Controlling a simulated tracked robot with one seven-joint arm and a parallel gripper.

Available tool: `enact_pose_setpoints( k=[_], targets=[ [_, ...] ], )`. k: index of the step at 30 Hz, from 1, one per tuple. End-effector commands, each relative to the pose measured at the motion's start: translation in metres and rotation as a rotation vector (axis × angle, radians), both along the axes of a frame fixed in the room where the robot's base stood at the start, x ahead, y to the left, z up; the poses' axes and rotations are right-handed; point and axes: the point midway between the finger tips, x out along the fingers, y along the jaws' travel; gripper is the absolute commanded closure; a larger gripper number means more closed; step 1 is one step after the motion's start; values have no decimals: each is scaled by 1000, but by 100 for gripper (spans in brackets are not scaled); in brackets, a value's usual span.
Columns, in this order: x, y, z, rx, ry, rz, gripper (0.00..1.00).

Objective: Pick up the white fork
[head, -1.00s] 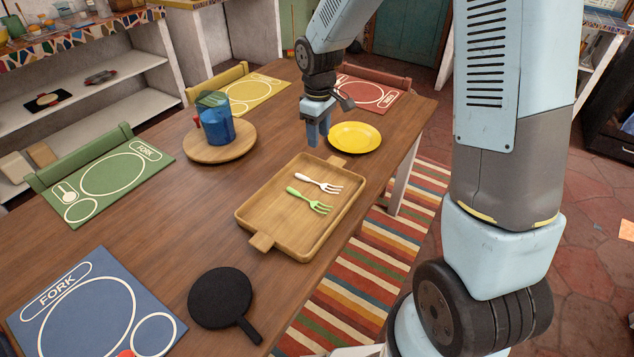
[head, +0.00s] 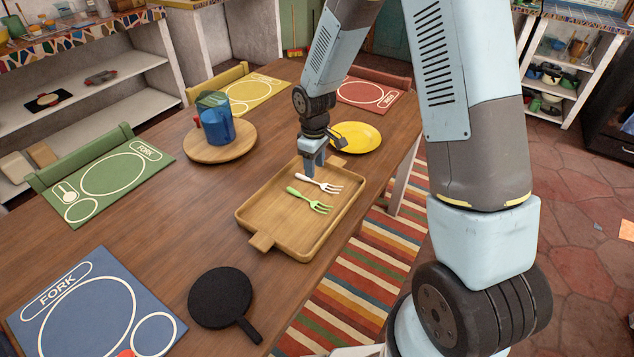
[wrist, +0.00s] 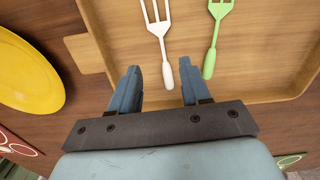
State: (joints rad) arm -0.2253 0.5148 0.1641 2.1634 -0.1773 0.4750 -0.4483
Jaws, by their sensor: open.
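The white fork (head: 319,183) lies in the wooden tray (head: 257,218), beside a green fork (head: 310,201). In the wrist view the white fork (wrist: 158,32) points its tines away, and its handle end lies between my fingertips. My gripper (head: 314,168) is over the far part of the tray, by the handle end of the white fork. In the wrist view my gripper (wrist: 160,82) is open, with one finger on each side of the handle line. The green fork (wrist: 216,32) is just right of the right finger. I cannot tell the exact height above the handle.
A yellow plate (head: 358,137) stands behind the tray. A blue pitcher (head: 216,122) stands on a round board (head: 245,146) at the left. Placemats lie around the wooden table's edges.

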Motion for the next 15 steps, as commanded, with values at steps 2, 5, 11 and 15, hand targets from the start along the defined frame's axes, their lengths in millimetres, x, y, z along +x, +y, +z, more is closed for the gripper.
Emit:
enact_pose_setpoints(
  k=[2, 5, 11, 15],
  targets=[
    [-3, 3, -11, -1, 3, 2, 53],
    [-5, 5, -26, -1, 3, 1, 53],
    [-4, 5, -43, -1, 2, 0, 53],
    [-4, 4, -45, 0, 0, 0, 53]
  ],
)
